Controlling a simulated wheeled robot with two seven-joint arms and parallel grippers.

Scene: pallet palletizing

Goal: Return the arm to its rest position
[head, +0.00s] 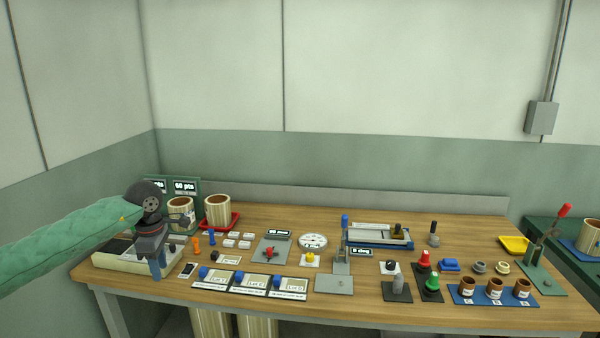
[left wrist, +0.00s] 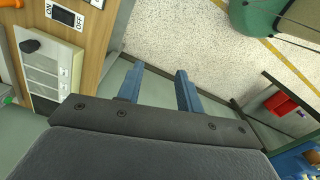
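My left arm comes in from the left in a green sleeve in the head view. My left gripper (head: 158,262) hangs over the left end of the wooden table (head: 420,278), in front of a cream tray-like box (head: 120,262). In the left wrist view its two blue fingers (left wrist: 160,88) stand apart with nothing between them. Below them are grey and speckled floor. The table edge (left wrist: 122,25) is to the left of the fingers in that view. My right gripper does not show in either view.
The table is crowded with a gauge (head: 313,241), a lever stand (head: 341,262), a red tray (head: 221,222) with a striped cup, a yellow tray (head: 514,244) and several brown cups. A second table (head: 570,250) stands at the right. The wrist view shows an ON/OFF label (left wrist: 64,16).

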